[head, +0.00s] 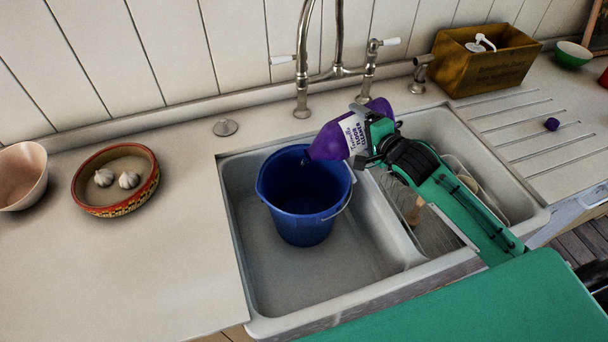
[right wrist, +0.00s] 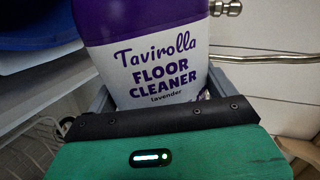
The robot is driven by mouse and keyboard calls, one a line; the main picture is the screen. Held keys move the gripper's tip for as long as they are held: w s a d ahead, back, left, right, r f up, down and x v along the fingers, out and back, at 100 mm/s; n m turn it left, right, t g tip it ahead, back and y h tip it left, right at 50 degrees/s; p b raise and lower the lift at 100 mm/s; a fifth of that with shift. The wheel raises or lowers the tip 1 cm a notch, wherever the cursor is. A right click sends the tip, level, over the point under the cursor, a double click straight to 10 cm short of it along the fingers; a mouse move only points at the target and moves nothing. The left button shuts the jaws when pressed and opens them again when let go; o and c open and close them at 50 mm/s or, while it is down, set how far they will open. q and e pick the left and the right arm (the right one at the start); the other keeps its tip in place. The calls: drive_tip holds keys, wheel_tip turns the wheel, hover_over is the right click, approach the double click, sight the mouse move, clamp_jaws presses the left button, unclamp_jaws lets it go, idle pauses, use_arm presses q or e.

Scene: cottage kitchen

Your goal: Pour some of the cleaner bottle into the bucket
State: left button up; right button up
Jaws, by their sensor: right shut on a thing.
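A purple cleaner bottle with a white label (head: 345,138) is tipped over, its neck pointing down and left over the blue bucket (head: 305,203). The label reads floor cleaner in the right wrist view (right wrist: 158,68). My right gripper (head: 367,134) is shut on the bottle's body and holds it above the bucket's right rim. The bucket stands upright in the left sink basin. I cannot tell whether liquid is flowing. My left gripper is not in view.
The double sink (head: 260,272) has a rack with dishes (head: 462,178) in its right basin. A tap (head: 303,75) rises behind the bucket. A wooden box (head: 485,62) and green bowl (head: 572,55) stand back right. A bowl of garlic (head: 115,181) stands left; the front left counter is clear.

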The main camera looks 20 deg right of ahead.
idle(0.6)
drive_tip(key=f+b, duration=0.1)
drive_tip(key=b, duration=0.1)
drive_tip(key=f+m+b, duration=0.1)
drive_tip(key=shift+d+b, duration=0.25)
drive_tip(key=shift+b, duration=0.1)
drive_tip(key=shift+f+m+y+b, duration=0.35)
drive_tip(key=shift+m+y+b, duration=0.25)
drive_tip(key=shift+m+b, duration=0.35)
drive_tip(key=shift+w+r, duration=0.1)
drive_tip(key=shift+r, duration=0.05)
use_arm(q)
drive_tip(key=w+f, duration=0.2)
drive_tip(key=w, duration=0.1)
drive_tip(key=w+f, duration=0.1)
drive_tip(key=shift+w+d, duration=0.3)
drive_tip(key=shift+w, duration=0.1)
use_arm(e)
drive_tip(key=shift+a+r, duration=0.1)
drive_tip(key=shift+r, duration=0.05)
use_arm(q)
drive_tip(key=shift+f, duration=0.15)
